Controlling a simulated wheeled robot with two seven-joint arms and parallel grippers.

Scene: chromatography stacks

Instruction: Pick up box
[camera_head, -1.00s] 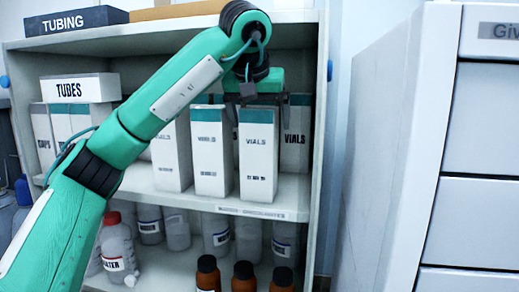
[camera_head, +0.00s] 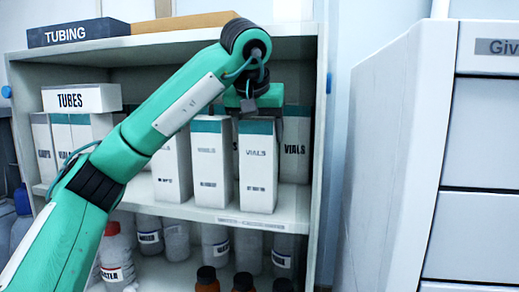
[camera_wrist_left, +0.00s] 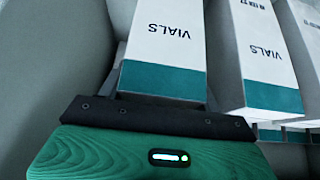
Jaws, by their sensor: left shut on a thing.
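My left gripper (camera_head: 258,106) is at the top of a white vials box (camera_head: 258,172) with a teal top band, on the middle shelf. It is shut on this box, which stands upright at the right of the front row. In the left wrist view the held vials box (camera_wrist_left: 168,38) runs up from the dark finger edge, its lettering upside down. The upper part of the box is partly hidden by the gripper in the head view. My right gripper is not in view.
A second vials box (camera_head: 211,165) stands close on the left, and another (camera_head: 295,150) stands behind to the right. The cabinet's side wall (camera_head: 319,150) is near on the right. A tubes box (camera_head: 82,98) sits at left.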

